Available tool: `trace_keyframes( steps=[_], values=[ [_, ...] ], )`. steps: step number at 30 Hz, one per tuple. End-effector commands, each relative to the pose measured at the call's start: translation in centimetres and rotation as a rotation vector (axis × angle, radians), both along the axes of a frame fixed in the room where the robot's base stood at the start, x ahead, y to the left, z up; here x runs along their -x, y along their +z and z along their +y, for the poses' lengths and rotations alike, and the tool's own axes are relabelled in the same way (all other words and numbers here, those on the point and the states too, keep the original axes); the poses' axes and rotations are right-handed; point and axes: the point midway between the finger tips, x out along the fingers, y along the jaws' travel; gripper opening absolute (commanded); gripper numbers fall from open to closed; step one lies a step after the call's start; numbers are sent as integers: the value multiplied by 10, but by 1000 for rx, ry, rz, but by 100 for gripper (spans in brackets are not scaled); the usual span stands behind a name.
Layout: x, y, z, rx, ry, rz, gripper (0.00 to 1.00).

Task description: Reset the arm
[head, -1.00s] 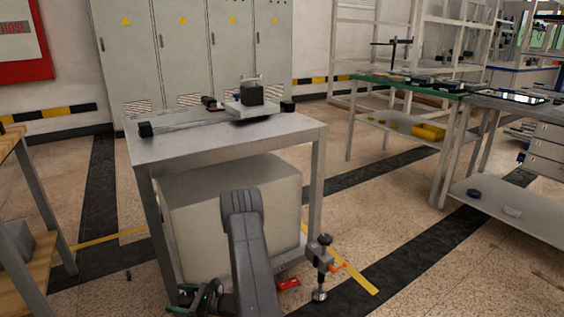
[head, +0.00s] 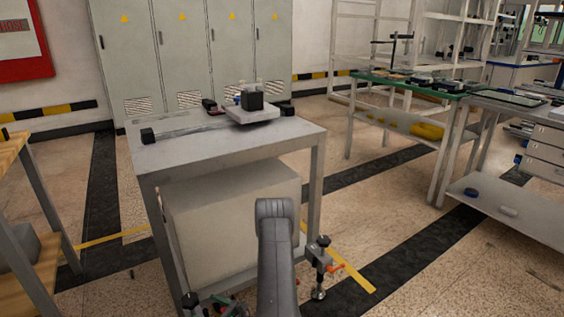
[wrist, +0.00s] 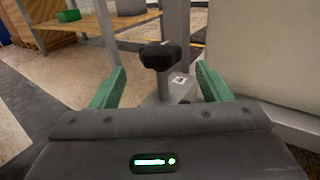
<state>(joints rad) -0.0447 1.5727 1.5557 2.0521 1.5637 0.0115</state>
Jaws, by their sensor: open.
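My gripper (wrist: 161,86) is open in the wrist view, with its two green fingers spread wide apart. No object is held between them. A black knob (wrist: 160,56) on a grey bracket shows beyond the fingers, beside a metal leg; I cannot tell how far it is from the fingertips. In the head view my arm reaches down in front of the grey metal table (head: 232,144), and the gripper is mostly hidden at the bottom edge.
A large pale box (head: 232,212) fills the space under the table. A wooden bench (head: 14,148) is at left. Open floor lies to the right.

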Motion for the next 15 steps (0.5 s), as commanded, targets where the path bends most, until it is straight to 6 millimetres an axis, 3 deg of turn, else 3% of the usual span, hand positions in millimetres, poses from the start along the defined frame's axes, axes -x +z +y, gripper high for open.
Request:
trace_keyframes(
  steps=[7,15],
  values=[
    [18,2,-39,-2,-4,2,71],
    [-7,-1,-25,-104,174,-52,71]
  ],
)
